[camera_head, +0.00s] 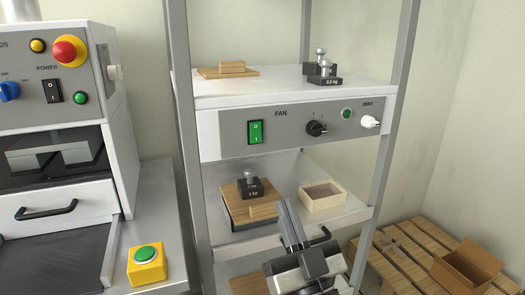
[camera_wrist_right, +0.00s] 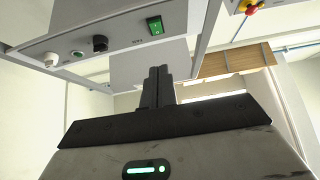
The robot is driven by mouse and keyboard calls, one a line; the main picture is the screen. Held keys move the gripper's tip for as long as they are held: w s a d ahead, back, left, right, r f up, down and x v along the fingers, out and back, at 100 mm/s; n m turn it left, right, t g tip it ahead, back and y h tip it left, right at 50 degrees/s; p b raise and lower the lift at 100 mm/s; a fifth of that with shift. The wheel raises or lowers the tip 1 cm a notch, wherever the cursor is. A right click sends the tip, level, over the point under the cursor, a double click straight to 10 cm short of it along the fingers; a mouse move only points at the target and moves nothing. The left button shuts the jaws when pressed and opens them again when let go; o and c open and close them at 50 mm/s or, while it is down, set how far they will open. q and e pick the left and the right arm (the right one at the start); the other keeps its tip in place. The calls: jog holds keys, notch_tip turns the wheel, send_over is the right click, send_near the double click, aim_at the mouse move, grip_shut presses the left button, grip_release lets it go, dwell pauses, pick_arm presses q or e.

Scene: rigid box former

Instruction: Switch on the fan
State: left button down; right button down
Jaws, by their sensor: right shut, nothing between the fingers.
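The fan panel is a grey strip on the shelf rack's front, labelled FAN (camera_head: 281,113). Its green rocker switch (camera_head: 255,131) sits at the left of the panel, and it also shows in the right wrist view (camera_wrist_right: 155,27). A black rotary knob (camera_head: 316,128) is right of it. My right gripper (camera_head: 288,212) is below the panel, in front of the lower shelf, with its fingers pointing up. It is shut and empty. In the wrist view its fingertips (camera_wrist_right: 157,73) are apart from the switch. My left gripper is not in view.
A green lamp (camera_head: 346,114) and a white knob (camera_head: 369,122) are at the panel's right. The lower shelf holds a wooden board with a weight (camera_head: 250,188) and a small box (camera_head: 322,196). A machine with a red button (camera_head: 68,51) stands left.

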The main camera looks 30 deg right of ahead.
aim_at(257, 136)
jog(key=shift+s+d+r, duration=0.1)
pick_arm(q)
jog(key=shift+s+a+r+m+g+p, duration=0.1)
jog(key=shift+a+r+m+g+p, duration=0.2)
jog(key=shift+p, duration=0.6)
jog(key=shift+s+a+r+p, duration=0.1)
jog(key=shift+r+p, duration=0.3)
jog(key=shift+p, duration=0.5)
pick_arm(e)
jog(key=shift+w+f+x, duration=0.25)
jog(key=shift+f+x, duration=0.1)
jog(key=shift+x, duration=1.8)
jog(key=shift+w+f+x, duration=0.3)
jog(key=shift+f+x, duration=0.05)
jog(key=shift+x, duration=1.8)
jog(key=shift+w+f+x, duration=0.25)
jog(key=shift+f+x, duration=0.1)
jog(key=shift+x, duration=1.8)
jog(key=shift+d, duration=0.2)
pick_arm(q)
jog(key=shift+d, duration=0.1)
pick_arm(e)
jog(key=shift+f, duration=0.1)
